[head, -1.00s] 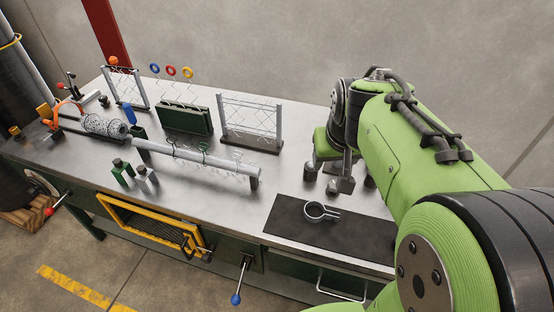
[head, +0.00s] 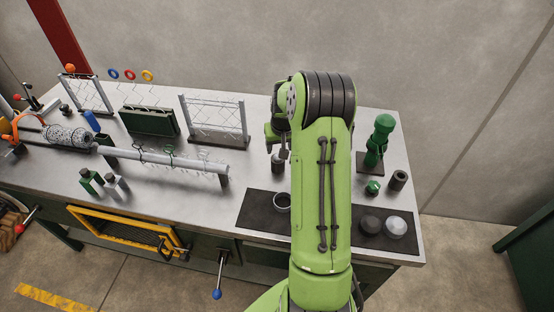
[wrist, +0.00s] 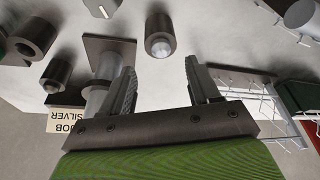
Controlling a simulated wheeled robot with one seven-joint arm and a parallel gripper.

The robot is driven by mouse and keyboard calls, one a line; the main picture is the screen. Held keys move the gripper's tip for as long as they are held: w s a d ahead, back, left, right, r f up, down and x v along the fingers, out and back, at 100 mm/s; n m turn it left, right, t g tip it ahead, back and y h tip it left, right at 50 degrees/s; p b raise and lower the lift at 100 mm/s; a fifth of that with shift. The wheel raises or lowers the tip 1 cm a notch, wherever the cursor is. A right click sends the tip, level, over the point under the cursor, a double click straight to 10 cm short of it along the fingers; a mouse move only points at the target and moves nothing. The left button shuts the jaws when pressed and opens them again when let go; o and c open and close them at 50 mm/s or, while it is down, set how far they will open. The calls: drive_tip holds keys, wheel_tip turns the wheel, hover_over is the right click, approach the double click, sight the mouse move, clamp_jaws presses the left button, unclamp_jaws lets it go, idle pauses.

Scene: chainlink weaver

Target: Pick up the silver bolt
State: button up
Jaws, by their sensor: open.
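My gripper (wrist: 158,76) is open and empty, its two fingers apart in the wrist view. Just beyond the gap between the fingertips is a dark round sleeve with a bright silver piece in its mouth (wrist: 160,46); this may be the silver bolt, but I cannot tell its full shape. A silver column (wrist: 98,98) on a dark square plate (wrist: 118,48) is partly hidden behind the left finger. A card (wrist: 66,121) reads "JOB SILVER", upside down in this view. In the head view my arm hides most of the gripper's surroundings.
More dark sleeves (wrist: 33,34) are at the wrist view's left. In the head view, a green stand (head: 378,142), a small green piece (head: 373,187) and a dark cylinder (head: 398,180) stand right of my arm. A dark mat (head: 258,213) lies in front; wire frames (head: 215,122) stand left.

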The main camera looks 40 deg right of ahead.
drive_tip(key=x, duration=0.5)
drive_tip(key=shift+w+f, duration=0.15)
drive_tip(key=shift+f, duration=0.05)
drive_tip(key=shift+r, duration=0.1)
drive_tip(key=shift+c, duration=0.5)
clamp_jaws()
drive_tip(key=shift+r, duration=0.1)
